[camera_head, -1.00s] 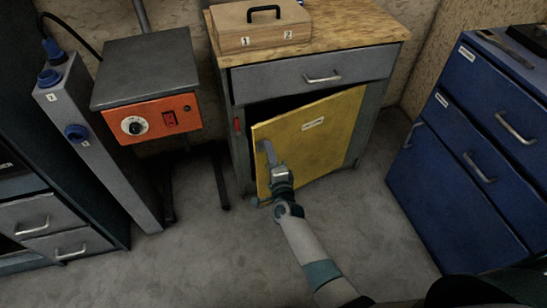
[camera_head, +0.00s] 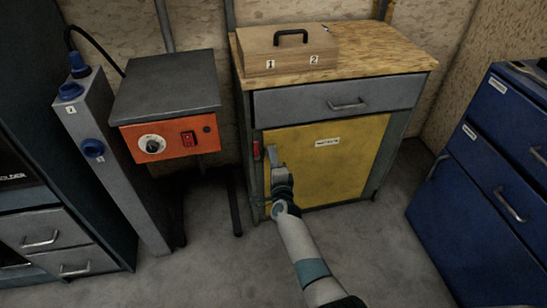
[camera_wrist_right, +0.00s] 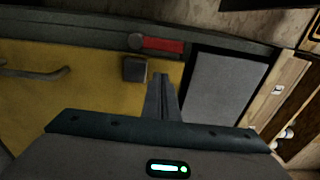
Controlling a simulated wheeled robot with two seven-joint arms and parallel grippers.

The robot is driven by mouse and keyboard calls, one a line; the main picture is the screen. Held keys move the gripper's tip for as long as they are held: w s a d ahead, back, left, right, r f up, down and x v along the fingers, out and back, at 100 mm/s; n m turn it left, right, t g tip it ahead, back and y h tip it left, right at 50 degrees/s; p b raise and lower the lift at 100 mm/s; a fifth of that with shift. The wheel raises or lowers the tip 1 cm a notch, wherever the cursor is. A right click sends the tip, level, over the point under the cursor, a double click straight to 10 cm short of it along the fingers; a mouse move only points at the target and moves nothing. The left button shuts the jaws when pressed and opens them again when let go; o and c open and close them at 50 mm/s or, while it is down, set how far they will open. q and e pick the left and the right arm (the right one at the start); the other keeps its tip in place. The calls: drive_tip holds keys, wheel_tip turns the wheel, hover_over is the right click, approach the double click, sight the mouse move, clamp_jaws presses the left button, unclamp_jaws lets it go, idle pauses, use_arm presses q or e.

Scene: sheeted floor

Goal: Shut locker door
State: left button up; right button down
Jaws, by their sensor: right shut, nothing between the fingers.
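The yellow locker door (camera_head: 335,160) is in the front of the wooden-topped cabinet and looks flush with its frame, with no dark gap showing. My right gripper (camera_head: 273,152) is at the door's upper left part, in front of it, shut and empty. In the right wrist view the shut fingers (camera_wrist_right: 162,90) point toward the door's edge, beside a dark square latch (camera_wrist_right: 135,68). A bar handle (camera_wrist_right: 35,72) sits on the yellow panel there. Whether the fingers touch the door I cannot tell. My left gripper is not in view.
A red piece (camera_head: 256,150) is on the cabinet frame left of the door. A grey drawer (camera_head: 320,98) is above, and a wooden box (camera_head: 290,55) stands on top. An orange-fronted unit (camera_head: 170,140) is left; blue drawers (camera_head: 480,200) are right. The floor between is clear.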

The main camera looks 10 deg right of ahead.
drive_tip(key=shift+s, duration=0.1)
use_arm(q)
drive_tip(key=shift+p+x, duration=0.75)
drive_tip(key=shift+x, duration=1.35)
use_arm(e)
drive_tip(key=s, duration=1.7)
drive_tip(key=shift+s+a, duration=0.15)
drive_tip(key=shift+a, duration=0.05)
